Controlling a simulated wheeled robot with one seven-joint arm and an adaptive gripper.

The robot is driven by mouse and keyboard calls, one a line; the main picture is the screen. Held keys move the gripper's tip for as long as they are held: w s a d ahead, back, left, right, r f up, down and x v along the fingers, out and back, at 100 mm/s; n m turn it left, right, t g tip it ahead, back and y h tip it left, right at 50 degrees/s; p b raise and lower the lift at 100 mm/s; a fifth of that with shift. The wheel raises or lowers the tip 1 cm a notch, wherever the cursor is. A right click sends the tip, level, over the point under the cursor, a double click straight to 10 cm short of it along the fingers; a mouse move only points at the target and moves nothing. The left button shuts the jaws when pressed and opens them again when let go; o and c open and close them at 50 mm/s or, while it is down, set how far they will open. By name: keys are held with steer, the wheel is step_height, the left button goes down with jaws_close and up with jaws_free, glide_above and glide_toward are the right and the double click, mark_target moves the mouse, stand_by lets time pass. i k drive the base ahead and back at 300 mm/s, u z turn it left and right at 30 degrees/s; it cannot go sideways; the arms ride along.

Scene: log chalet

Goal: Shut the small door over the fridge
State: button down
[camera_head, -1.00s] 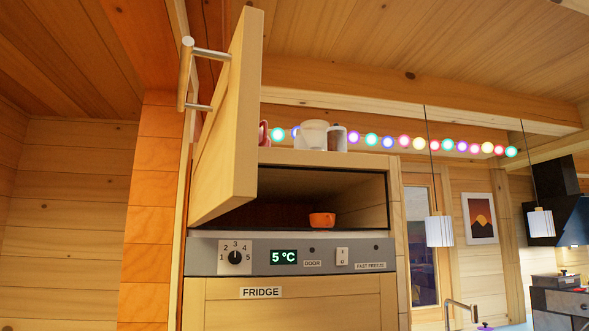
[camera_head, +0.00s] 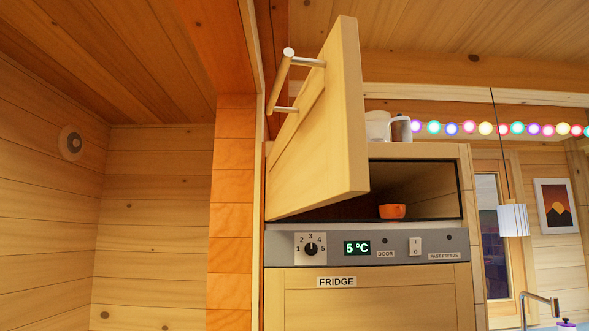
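The small wooden door (camera_head: 325,125) over the fridge stands open in the head view, hinged at its left side and swung out toward me. My gripper is not in view.
A white container (camera_head: 377,126) and a metal-and-white mug (camera_head: 401,129) stand on top of the cabinet. An orange wooden post (camera_head: 232,200) is left of the fridge. Colored lights (camera_head: 485,128) and a hanging lamp (camera_head: 513,219) are at the right.

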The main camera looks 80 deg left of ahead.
mark_target(318, 157)
steer(key=z, duration=0.05)
steer(key=k, duration=1.4)
steer(key=u, duration=1.2)
